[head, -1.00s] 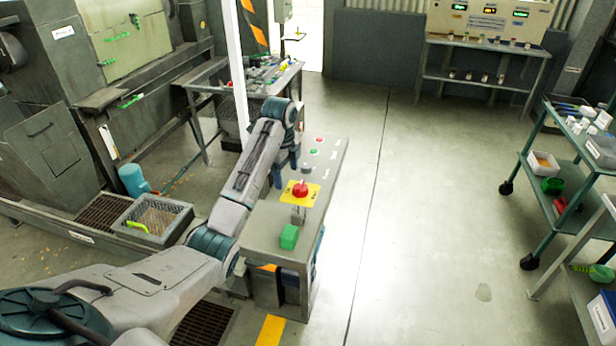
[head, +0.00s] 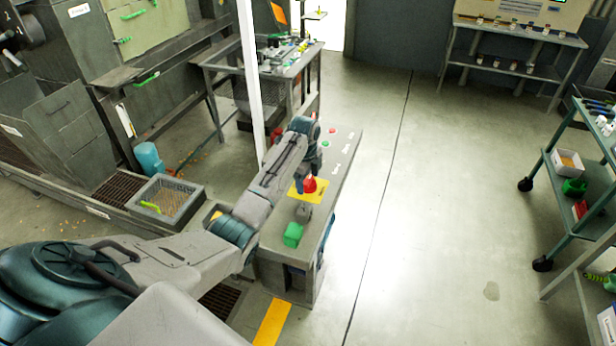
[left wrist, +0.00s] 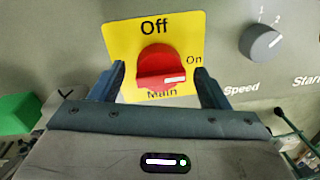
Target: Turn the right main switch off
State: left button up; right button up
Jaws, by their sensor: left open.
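The main switch is a red rotary knob (left wrist: 158,68) on a yellow plate (left wrist: 185,30) marked Off at the top, On at the right and Main below. The white mark on the knob points right, toward On. In the head view the red knob (head: 310,184) sits on the top of the grey control console (head: 335,170). My left gripper (left wrist: 158,82) is open, with one finger on each side of the knob in the left wrist view. I cannot tell whether the fingers touch it. In the head view the left gripper (head: 308,185) is over the knob. My right gripper is not in view.
A grey speed knob (left wrist: 262,42) is right of the plate. A green block (head: 293,234) sits at the console's near end. Red (head: 332,131) and green (head: 326,143) buttons are farther along. A white post (head: 249,80) stands left of the console. Floor to the right is clear.

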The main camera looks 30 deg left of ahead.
pick_arm(q)
jog(key=shift+f, duration=0.55)
jog(key=shift+s, duration=0.1)
jog(key=c, duration=0.9)
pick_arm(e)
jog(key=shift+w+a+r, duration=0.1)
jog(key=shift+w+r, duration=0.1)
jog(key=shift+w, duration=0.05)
